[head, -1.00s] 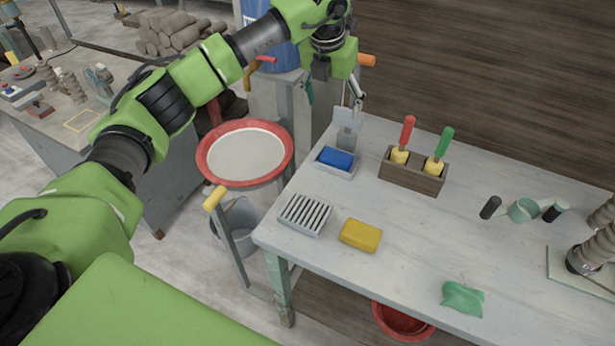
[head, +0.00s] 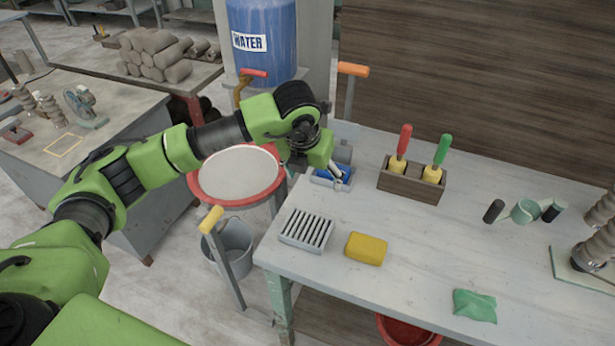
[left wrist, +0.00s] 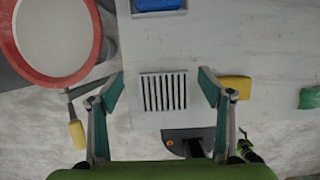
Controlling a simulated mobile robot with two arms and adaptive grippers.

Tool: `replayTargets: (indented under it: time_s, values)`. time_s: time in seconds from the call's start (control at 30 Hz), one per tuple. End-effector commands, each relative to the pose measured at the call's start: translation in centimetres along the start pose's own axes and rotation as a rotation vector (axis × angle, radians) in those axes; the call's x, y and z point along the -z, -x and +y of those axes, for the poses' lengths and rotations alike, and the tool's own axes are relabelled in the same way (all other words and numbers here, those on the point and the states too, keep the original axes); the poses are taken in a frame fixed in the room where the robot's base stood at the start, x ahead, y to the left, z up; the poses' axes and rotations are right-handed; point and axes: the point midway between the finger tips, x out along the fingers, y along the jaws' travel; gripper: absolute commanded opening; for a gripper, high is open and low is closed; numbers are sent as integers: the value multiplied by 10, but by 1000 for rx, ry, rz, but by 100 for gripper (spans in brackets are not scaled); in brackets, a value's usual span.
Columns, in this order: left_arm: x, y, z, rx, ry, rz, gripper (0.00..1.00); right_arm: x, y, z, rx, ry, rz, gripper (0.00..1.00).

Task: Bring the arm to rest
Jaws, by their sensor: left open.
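My left arm reaches in from the left in the head view, bent over the red-rimmed basin. My left gripper (head: 338,174) is open and empty, near the table's back left corner, in front of part of the grey tray with the blue block. In the left wrist view, its two teal-padded fingers (left wrist: 160,84) stand wide apart. The slatted grey rack (left wrist: 164,92) lies on the table below and between them, with nothing held. My right gripper is not seen.
The table (head: 400,240) bears the slatted rack (head: 307,229), a yellow sponge (head: 366,249), a wooden holder (head: 411,182) with two tools and a green cloth (head: 474,306). The red-rimmed basin (head: 196,192), an orange-handled post (head: 352,70) and a yellow-handled post (head: 211,219) stand beside it.

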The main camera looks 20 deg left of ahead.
Motion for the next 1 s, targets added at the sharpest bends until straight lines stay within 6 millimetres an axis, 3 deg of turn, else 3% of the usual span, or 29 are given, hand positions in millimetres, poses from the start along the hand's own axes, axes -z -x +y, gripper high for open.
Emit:
replayTargets:
  time_s: [0.47,0.57,0.67,0.77,0.87,0.9,1.0]
  values:
    - [0,0,-1,2,-1,-1,72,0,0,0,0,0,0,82]
    - [6,-3,-15,46,-12,5,72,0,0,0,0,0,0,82]
    - [18,-6,-54,176,-40,15,72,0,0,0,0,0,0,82]
    - [39,-1,-118,401,-66,27,72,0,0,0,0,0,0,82]
    - [60,24,-188,680,-58,30,72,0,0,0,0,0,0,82]
    - [67,40,-213,796,-44,26,72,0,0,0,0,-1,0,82]
    - [76,91,-265,1094,39,8,72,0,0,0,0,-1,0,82]
